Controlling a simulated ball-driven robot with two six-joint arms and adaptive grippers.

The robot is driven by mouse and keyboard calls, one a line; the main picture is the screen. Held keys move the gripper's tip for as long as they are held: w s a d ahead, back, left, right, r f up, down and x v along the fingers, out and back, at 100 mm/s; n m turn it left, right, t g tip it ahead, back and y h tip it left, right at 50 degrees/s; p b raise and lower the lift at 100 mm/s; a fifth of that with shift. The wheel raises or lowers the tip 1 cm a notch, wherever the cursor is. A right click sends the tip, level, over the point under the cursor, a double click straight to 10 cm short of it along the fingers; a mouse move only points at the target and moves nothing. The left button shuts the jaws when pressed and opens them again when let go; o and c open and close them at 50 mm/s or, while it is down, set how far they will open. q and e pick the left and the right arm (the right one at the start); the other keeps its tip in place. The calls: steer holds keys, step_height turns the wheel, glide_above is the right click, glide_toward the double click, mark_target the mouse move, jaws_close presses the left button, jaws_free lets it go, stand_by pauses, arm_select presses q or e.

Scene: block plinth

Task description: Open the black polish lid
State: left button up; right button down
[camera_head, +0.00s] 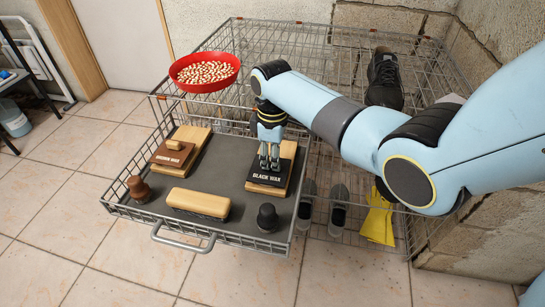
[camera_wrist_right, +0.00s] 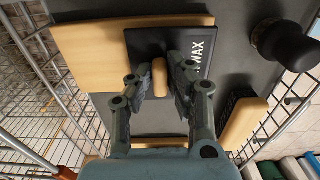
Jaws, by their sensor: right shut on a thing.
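The black polish lid (camera_head: 264,176) is a dark square plate marked "BLACK WAX" on a pale wooden base (camera_head: 290,153) at the right of the grey-lined pull-out tray. My right gripper (camera_head: 269,165) points down at it. In the right wrist view, its fingers are shut on the lid's small wooden knob (camera_wrist_right: 159,79), one on each side. The black lid (camera_wrist_right: 146,48) lies flat there, covering part of the wooden base (camera_wrist_right: 88,52). I cannot tell whether there is any gap under the lid. My left gripper is not in view.
The tray (camera_head: 226,163) also bears a brown lid (camera_head: 168,155) marked "BROWN WAX", a wooden brush (camera_head: 198,203), a brown knob-shaped item (camera_head: 139,189) and a black one (camera_head: 267,217). A red bowl (camera_head: 205,72) and black shoe (camera_head: 384,78) sit on the wire rack.

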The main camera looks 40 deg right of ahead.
steer(key=w+d, duration=0.2)
steer(key=shift+w+d+f+b, duration=0.1)
steer(key=shift+d+b, duration=0.25)
steer(key=shift+b, duration=0.05)
steer(key=c, duration=1.3)
jaws_free()
step_height(320, 180, up, 12)
steer(key=shift+r, duration=0.1)
